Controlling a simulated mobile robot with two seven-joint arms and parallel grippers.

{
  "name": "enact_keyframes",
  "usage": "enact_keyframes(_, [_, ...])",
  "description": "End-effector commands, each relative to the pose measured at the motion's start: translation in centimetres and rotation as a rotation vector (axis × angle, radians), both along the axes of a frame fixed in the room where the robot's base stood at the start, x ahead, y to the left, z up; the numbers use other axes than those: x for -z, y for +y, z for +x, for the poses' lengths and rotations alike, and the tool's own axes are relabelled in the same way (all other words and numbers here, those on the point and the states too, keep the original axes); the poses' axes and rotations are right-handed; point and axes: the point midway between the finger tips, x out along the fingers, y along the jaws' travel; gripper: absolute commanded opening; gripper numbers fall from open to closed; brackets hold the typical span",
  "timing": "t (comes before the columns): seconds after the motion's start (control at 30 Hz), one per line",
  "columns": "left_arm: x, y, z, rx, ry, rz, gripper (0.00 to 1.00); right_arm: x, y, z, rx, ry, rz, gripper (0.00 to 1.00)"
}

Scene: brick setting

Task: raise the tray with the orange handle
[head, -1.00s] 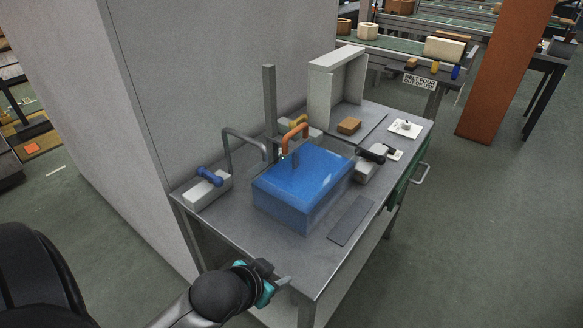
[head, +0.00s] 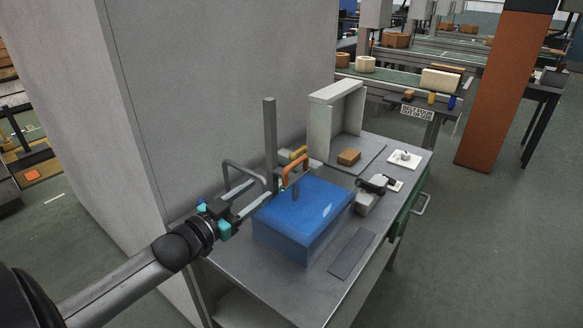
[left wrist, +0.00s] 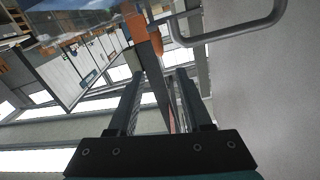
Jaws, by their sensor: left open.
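I cannot make out a separate tray under the handle. My left gripper (head: 265,189) is open and empty, its fingers pointing at the handle from the left, over the box's back left corner. In the left wrist view the orange handle (left wrist: 140,24) is beyond the open left gripper (left wrist: 159,76), slightly left of the gap and apart from the fingers. My right gripper is not in view.
A grey post (head: 270,135) rises behind the handle, and a bent grey bar (head: 235,164) stands left of it. An open grey housing (head: 332,93), a brown block (head: 348,156) and a grey device (head: 367,198) stand right. A wall closes the back left.

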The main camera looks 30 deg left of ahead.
Motion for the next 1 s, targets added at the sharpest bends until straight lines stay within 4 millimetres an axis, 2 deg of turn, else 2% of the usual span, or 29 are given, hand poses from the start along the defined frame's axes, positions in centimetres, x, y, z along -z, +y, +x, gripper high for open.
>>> enact_keyframes(0.4, [0.0, -0.4, 5.3, 0.0, -0.002, 0.001, 0.5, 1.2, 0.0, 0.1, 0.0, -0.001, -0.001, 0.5])
enact_keyframes(1.0, [0.0, -1.0, 12.0, 0.0, 0.0, 0.001, 0.5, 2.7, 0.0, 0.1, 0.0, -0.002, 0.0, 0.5])
